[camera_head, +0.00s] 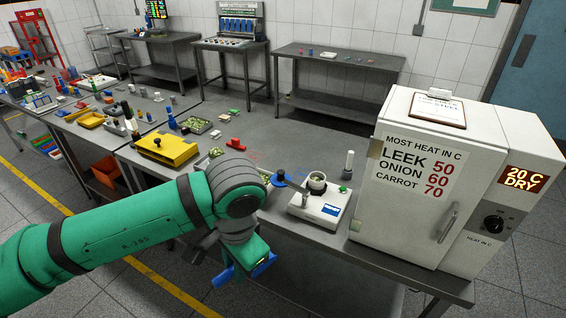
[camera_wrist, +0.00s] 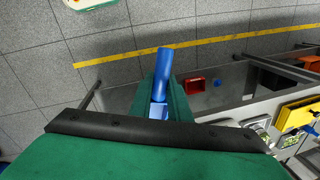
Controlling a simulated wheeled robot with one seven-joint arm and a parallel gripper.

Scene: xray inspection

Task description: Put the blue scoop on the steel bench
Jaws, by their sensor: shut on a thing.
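My gripper (camera_head: 248,272) hangs at the front edge of the near bench, pointing down, over the floor side. It is shut on a blue scoop (camera_wrist: 163,68); in the wrist view its round blue handle stands out between the green fingers. The long near steel bench (camera_head: 310,145) has a bare grey top behind the arm. A second steel bench (camera_head: 345,58) stands against the back wall with a few small items on it.
On the near bench are a white scale with a cup (camera_head: 318,206), a yellow box (camera_head: 166,148), a small blue item (camera_head: 279,177) and a red piece (camera_head: 236,144). A white oven (camera_head: 430,180) fills the right end.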

